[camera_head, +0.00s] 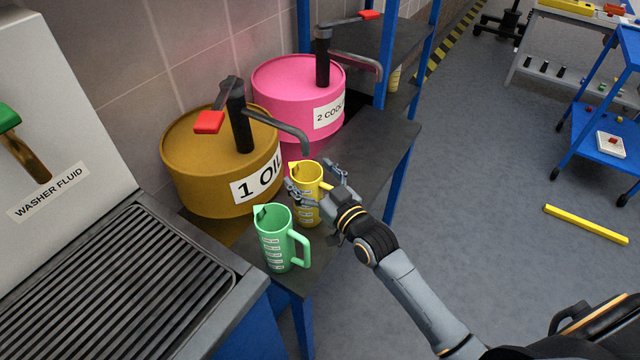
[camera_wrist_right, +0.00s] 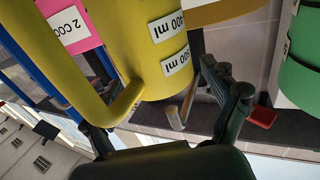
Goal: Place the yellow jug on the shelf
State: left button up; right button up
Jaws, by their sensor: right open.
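The yellow jug (camera_head: 308,190) stands upright on the dark shelf, its spout toward the left, behind the green jug. In the right wrist view the yellow jug (camera_wrist_right: 150,55) fills the upper middle, upside down, with white volume labels and its handle at the left. My right gripper (camera_head: 318,188) is open, with its fingers on both sides of the yellow jug. In the right wrist view the fingers (camera_wrist_right: 165,115) are spread apart around the jug's handle side; contact is unclear. My left gripper is not in view. The dark shelf (camera_head: 365,150) has blue posts.
The green jug (camera_head: 278,240) stands close in front of the yellow one. A gold oil drum (camera_head: 200,165) and a pink coolant drum (camera_head: 285,95) with pumps stand behind. A grated washer-fluid unit (camera_head: 140,270) is at the left.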

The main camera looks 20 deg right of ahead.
jog(key=v, duration=1.2)
jog(key=shift+b, duration=0.45)
